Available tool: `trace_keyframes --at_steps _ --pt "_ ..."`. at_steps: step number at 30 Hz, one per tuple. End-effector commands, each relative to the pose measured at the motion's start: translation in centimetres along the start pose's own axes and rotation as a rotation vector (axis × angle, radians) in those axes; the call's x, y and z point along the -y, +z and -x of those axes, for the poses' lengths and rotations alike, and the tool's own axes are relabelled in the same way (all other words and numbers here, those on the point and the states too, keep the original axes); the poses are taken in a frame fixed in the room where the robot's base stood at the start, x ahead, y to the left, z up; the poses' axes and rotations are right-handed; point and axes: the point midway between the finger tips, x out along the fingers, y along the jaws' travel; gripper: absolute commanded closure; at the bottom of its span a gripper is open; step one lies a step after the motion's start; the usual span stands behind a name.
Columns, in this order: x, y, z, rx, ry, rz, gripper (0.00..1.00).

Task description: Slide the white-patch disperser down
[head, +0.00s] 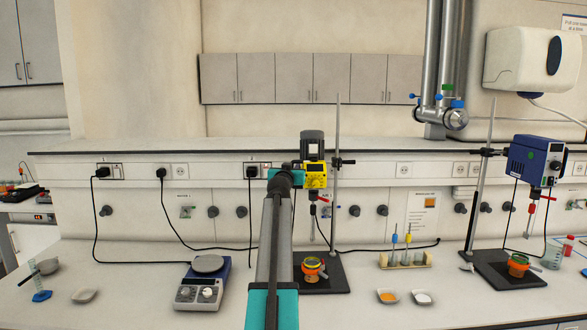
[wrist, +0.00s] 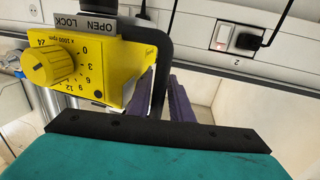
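A yellow disperser (head: 315,176) with a dark motor on top hangs on an upright rod stand in the middle of the bench. In the wrist view its yellow housing (wrist: 95,65) fills the upper left, with a round knob and OPEN/LOCK lettering. I see no white patch on it; my arm hides part of it. My gripper (wrist: 165,98) is right at the housing, its purple fingers on either side of a black bent bar (wrist: 163,60). Whether they press on the bar is unclear. An orange cup (head: 313,268) stands below on the black base (head: 335,276).
A blue disperser (head: 535,160) with a green patch hangs on another stand at right. A hotplate stirrer (head: 203,285) stands left of my arm. A vial rack (head: 405,261) and two small dishes lie between the stands. Cables cross the back of the bench.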

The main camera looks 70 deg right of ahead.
Motion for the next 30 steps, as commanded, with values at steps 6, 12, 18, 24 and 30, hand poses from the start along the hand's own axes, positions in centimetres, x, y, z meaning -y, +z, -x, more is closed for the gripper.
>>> trace_keyframes --at_steps 6,12,18,24,30 --pt "0.0 0.0 0.0 0.000 0.000 0.000 0.99" --pt "0.0 -0.1 -1.6 0.000 -0.001 -0.001 1.00" --pt "0.0 0.2 -0.1 -0.002 -0.001 -0.001 1.00" --pt "0.0 1.1 0.0 0.000 -0.001 -0.001 1.00" --pt "0.0 2.8 0.1 0.002 0.000 -0.002 1.00"
